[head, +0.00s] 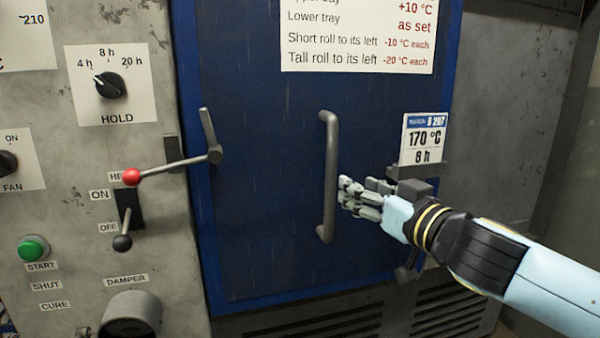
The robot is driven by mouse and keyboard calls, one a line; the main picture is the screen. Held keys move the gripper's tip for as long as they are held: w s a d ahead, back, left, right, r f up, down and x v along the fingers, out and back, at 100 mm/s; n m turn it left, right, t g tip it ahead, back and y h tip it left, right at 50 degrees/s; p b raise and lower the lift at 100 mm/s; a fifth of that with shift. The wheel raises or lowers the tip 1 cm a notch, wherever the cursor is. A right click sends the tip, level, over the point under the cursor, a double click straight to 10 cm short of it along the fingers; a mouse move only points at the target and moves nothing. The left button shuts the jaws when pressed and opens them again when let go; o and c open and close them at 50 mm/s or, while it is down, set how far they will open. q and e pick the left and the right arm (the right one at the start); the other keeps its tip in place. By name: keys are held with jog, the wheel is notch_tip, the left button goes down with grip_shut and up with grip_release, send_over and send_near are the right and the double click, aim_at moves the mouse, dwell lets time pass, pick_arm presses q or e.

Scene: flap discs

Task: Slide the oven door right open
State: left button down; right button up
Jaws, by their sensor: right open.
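The oven door (262,200) is a dark blue panel in the middle of the head view. It looks closed in its frame. A grey vertical bar handle (330,165) stands out from it. My right gripper (345,195) is just to the right of the handle's lower half, its fingers pointing left. It is open, and no part of the handle shows between its fingers. Whether a fingertip touches the bar I cannot tell. A latch lever (175,165) with a red knob crosses the door's left edge. My left gripper is not in view.
A grey control panel (75,210) with a HOLD dial (110,85), an ON/OFF lever (125,215) and a green START button (33,248) is on the left. A card (423,138) reading 170 °C, 8 h sits in a holder above my right wrist. A white notice (355,35) is at the top.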

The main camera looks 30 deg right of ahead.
aim_at(334, 172)
jog(key=w+p, duration=0.1)
jog(key=w, duration=0.3)
jog(key=w+p, duration=0.2)
jog(key=w, duration=0.3)
jog(key=shift+d+r, duration=0.15)
jog(key=shift+d, duration=0.05)
jog(key=shift+w, duration=0.55)
grip_shut()
jog(key=shift+w+f, duration=0.2)
jog(key=shift+f, duration=0.1)
